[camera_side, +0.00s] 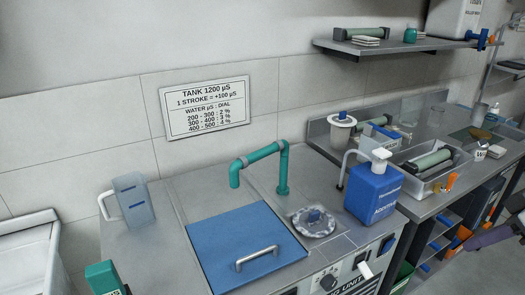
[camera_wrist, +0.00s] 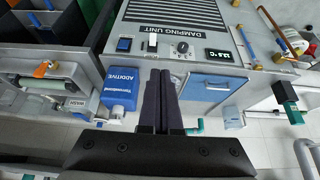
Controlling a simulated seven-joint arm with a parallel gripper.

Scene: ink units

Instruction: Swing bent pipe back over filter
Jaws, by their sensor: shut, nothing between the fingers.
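The bent pipe (camera_side: 264,152) is teal and rises from the steel top behind the blue lid (camera_side: 245,245). Its arm points left, and its downturned open end hangs above the lid's back edge. A small teal part, likely this pipe, shows beside my fingers in the wrist view (camera_wrist: 198,127).
A clear jug (camera_side: 132,200) stands at the left. The blue lid has a raised handle (camera_side: 257,258). A shelf (camera_side: 385,46) hangs at the back right.

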